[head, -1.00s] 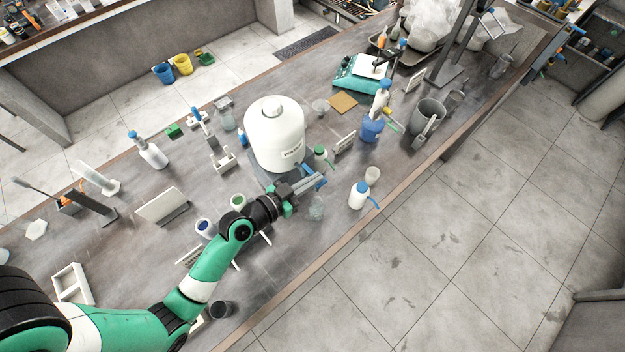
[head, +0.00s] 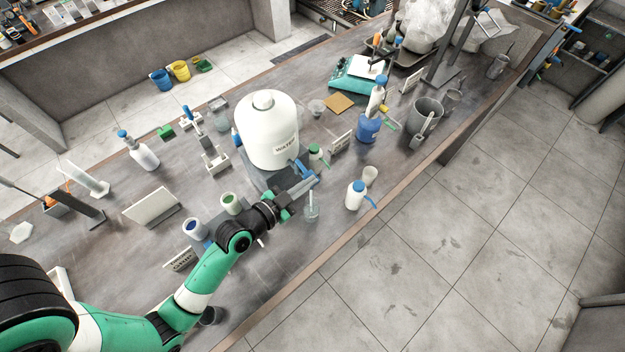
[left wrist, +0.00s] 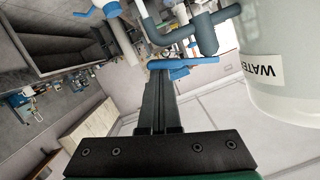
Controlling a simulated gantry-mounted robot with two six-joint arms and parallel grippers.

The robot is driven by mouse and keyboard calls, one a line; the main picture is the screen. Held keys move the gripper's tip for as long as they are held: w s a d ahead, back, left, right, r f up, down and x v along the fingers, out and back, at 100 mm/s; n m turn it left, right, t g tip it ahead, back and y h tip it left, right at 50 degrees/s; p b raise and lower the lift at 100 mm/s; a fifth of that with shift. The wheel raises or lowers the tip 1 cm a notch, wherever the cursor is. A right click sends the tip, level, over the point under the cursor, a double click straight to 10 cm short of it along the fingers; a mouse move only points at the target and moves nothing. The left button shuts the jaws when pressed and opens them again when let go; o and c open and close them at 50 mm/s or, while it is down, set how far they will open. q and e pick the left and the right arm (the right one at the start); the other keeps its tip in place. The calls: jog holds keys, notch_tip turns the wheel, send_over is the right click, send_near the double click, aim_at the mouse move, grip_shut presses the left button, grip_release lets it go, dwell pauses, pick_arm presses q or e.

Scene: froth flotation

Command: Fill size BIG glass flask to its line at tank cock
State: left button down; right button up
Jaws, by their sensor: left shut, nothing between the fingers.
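The white water tank (head: 267,128) stands upright on a dark base on the bench, with its WATER label facing front. Its cock has a blue lever (head: 303,169), which also shows in the left wrist view (left wrist: 182,65) next to the grey pipework. My left gripper (head: 311,182) is shut and empty, its fingertips at the blue lever; I cannot tell whether they touch it. A small clear glass flask (head: 311,213) stands just in front of the cock, partly behind my fingers. Its line, size marking and liquid level are too small to read. My right gripper is not in view.
A green-capped bottle (head: 315,154) is beside the tank.

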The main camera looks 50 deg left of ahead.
pick_arm(q)
notch_tip(320, 180, up, 5)
jog(key=d+p, duration=0.1)
jog(key=p, duration=0.4)
jog(key=f+b+v, duration=0.1)
jog(key=b+v, duration=0.2)
jog(key=v, duration=0.6)
jog(key=shift+s+d, duration=0.2)
jog(key=shift+s, duration=0.25)
jog(key=shift+r, duration=0.1)
